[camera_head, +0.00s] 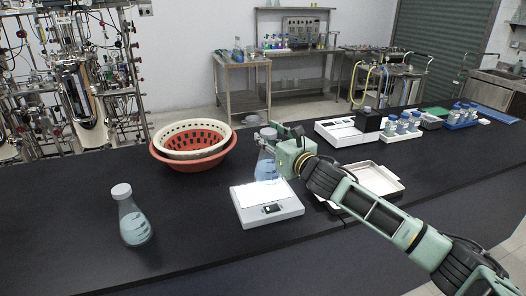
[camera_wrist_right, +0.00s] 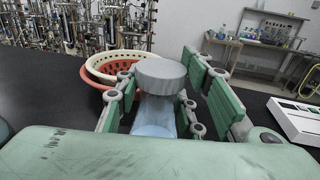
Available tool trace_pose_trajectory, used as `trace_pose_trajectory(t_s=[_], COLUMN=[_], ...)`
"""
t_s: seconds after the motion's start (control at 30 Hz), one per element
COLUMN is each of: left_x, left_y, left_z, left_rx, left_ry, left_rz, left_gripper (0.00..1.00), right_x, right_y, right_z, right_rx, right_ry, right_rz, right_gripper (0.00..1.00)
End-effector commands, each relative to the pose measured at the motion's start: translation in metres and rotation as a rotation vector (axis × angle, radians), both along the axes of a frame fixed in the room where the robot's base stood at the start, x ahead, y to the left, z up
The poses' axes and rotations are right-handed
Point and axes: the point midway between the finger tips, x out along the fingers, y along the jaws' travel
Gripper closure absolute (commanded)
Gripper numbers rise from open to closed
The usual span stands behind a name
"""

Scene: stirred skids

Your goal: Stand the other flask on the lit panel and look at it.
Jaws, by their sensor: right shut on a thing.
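One flask (camera_head: 131,216) with a pale cap and blue liquid stands on the dark bench at the left, apart from my grippers. The other flask (camera_head: 266,163), also with blue liquid, is at the back of the lit panel (camera_head: 266,206). My right gripper (camera_head: 275,140) is shut on this flask near its neck. In the right wrist view the same flask (camera_wrist_right: 157,112), grey cap on top, sits upright between the fingers (camera_wrist_right: 165,100). I cannot tell whether its base touches the panel. My left gripper is out of view.
An orange basket (camera_head: 190,162) with a cream one (camera_head: 188,138) inside stands behind left. A metal tray (camera_head: 385,180) lies right of the panel under my right arm. Bottle racks (camera_head: 402,131) stand at the back right. The bench between the left flask and panel is clear.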

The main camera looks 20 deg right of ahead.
Motion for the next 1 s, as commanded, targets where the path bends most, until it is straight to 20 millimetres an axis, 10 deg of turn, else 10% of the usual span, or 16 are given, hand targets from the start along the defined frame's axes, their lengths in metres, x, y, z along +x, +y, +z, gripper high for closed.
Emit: trace_pose_trajectory(t_s=[0.97, 1.0], left_x=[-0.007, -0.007], left_y=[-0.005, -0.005], left_z=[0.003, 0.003], left_rx=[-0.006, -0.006], left_ry=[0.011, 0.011], left_rz=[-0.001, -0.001], left_gripper=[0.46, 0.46], right_x=[0.019, 0.019], right_y=[0.011, 0.011], right_z=[-0.054, -0.056], right_rx=[-0.001, -0.002], right_ry=[-0.005, 0.000], right_rz=[0.002, 0.000], right_gripper=[1.00, 0.63])
